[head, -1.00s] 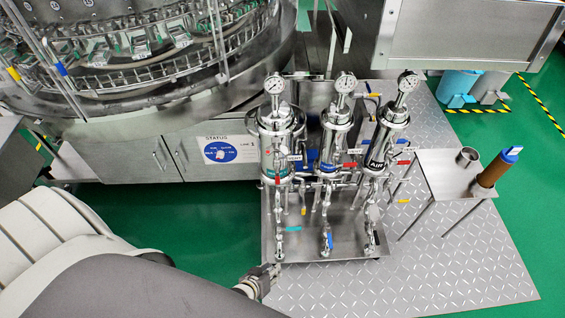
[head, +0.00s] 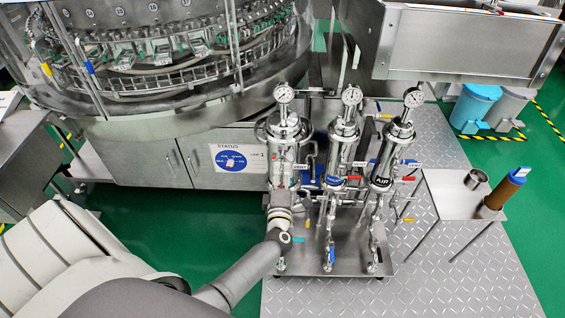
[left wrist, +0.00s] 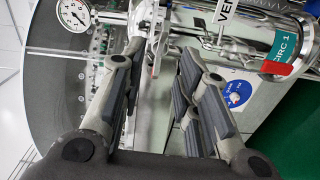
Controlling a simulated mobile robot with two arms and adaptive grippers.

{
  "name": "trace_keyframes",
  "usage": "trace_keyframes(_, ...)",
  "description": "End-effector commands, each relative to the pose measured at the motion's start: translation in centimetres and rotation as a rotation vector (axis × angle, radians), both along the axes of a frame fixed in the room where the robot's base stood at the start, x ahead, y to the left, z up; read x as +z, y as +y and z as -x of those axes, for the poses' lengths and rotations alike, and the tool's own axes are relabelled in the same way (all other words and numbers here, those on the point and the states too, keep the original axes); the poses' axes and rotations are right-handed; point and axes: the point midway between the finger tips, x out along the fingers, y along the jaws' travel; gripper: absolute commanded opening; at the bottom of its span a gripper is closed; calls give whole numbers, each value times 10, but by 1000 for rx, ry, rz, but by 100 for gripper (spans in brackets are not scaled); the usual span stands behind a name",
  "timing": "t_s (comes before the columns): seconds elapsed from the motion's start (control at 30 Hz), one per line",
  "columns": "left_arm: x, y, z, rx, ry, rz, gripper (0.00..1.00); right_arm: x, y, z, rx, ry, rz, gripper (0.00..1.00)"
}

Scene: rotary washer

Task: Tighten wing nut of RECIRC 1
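The RECIRC 1 housing (head: 287,132) is the leftmost of three upright steel filter housings. In the left wrist view its green label (left wrist: 285,55), reading "CIRC 1", is at the upper right, with a red tab below it. A clamp (left wrist: 152,22) with bright metal parts sits between the housing and its gauge; I cannot clearly tell the wing nut's shape there. My left gripper (head: 282,182) is in front of the housing's lower body and hides its label in the head view. My right gripper is not in view.
Two similar housings (head: 342,135) stand close on the right, with valves and pipes below. The rotary washer (head: 150,75) is behind. A "VENT" tag (left wrist: 226,12) hangs near the fingers.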

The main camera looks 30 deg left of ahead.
Motion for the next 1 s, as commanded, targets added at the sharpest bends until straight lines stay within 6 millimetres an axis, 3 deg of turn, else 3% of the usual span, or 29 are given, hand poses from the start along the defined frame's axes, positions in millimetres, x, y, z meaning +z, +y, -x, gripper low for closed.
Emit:
trace_keyframes(0.1, 0, 12, -19, 0, -1, -3, 29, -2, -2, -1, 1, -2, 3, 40)
trace_keyframes(0.3, -1, 23, -39, -1, 1, -2, 29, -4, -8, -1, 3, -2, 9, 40)
trace_keyframes(0.7, -1, 27, -44, -1, 2, -1, 29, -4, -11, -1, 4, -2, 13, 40)
trace_keyframes(0.93, -1, 27, -44, -1, 2, -1, 1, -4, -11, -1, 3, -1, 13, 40)
trace_keyframes(1.0, -1, 27, -44, -1, 2, -1, 0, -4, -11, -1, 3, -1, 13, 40)
